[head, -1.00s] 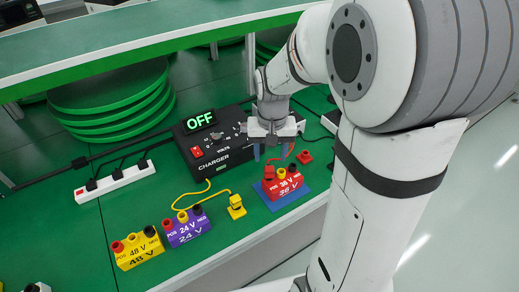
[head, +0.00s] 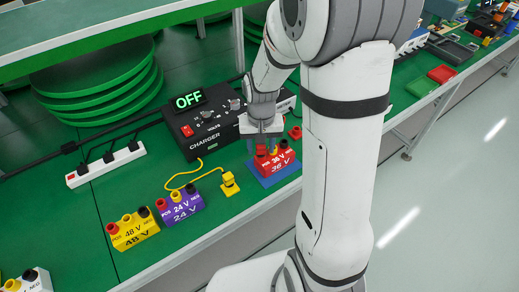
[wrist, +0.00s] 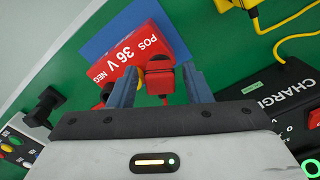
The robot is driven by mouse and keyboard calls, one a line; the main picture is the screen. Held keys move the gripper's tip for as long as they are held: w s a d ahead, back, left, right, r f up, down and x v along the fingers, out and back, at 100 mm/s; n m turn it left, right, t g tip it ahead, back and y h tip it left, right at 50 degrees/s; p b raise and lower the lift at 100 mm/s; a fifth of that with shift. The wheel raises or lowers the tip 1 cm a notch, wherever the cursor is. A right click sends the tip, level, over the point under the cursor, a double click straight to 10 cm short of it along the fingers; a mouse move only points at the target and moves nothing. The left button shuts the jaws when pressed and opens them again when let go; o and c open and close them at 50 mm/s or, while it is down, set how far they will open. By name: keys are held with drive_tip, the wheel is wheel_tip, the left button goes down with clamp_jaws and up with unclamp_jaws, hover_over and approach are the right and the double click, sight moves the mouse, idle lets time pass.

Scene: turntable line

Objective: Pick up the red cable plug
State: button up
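The red cable plug (wrist: 160,78) is a blocky red piece at the POS end of the red 36 V battery (wrist: 120,68). It shows small in the head view (head: 261,150). My gripper (wrist: 162,71) is open, with one blue-grey finger on each side of the plug. A gap shows at the right finger; contact at the left is unclear. A bit of red cable shows between the fingers below the plug. The battery stands on a blue mat (head: 290,170). The plug's lower part is hidden.
The black charger (head: 205,136) reads OFF behind the battery. The yellow plug (head: 230,185), purple 24 V battery (head: 180,207) and yellow 48 V battery (head: 133,231) stand left. A white power strip (head: 106,166) lies farther left.

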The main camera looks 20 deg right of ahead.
drive_tip(key=c, duration=0.8)
drive_tip(key=shift+r, duration=0.1)
wheel_tip(320, 180, up, 10)
drive_tip(key=shift+f, duration=0.1)
